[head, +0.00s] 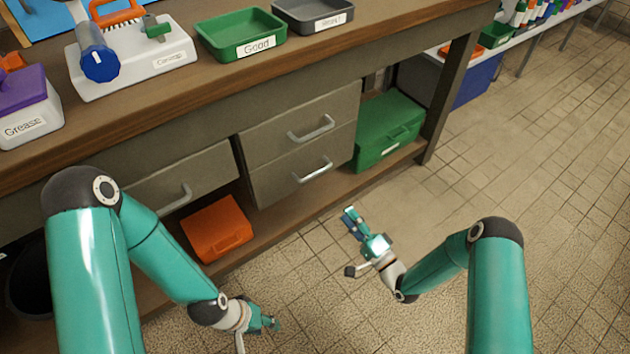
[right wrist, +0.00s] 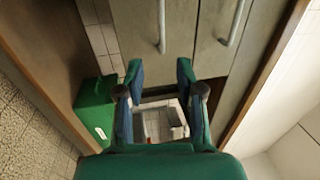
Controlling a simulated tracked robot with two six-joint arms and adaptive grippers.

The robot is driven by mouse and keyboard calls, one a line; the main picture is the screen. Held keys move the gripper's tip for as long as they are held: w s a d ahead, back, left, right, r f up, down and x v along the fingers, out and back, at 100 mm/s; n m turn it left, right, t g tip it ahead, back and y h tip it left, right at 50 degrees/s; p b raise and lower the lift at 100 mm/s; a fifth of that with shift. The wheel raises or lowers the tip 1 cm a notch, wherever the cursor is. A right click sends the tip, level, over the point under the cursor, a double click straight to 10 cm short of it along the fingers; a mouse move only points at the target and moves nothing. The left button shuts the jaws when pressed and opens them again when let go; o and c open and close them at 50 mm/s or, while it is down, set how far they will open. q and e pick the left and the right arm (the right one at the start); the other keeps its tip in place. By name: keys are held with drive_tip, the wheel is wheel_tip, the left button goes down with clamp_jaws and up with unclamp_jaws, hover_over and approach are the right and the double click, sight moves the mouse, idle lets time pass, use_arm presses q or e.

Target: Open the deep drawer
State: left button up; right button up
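Two grey-brown drawers sit one above the other under the workbench in the head view: an upper drawer (head: 270,140) and a lower, slightly taller-looking one (head: 270,183). Each has a silver bar handle, the lower handle (head: 313,170) and the upper handle (head: 311,129). Both drawers look shut. My right gripper (head: 351,221) is in front of and below them, apart from both handles. In the right wrist view its fingers (right wrist: 158,80) are spread with nothing between them; the lower handle (right wrist: 162,25) is ahead. My left gripper (head: 272,322) is low over the floor, small and unclear.
Another drawer (head: 190,177) with a handle is further left. An orange case (head: 217,228) and a green box (head: 388,130) stand on the bottom shelf. The bench top holds a green tray (head: 222,27) and a grease box (head: 25,117). The tiled floor at right is clear.

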sight(315, 173)
drive_tip(key=b+x, duration=0.2)
drive_tip(key=x, duration=1.4)
drive_tip(key=shift+w+a, duration=0.15)
clamp_jaws()
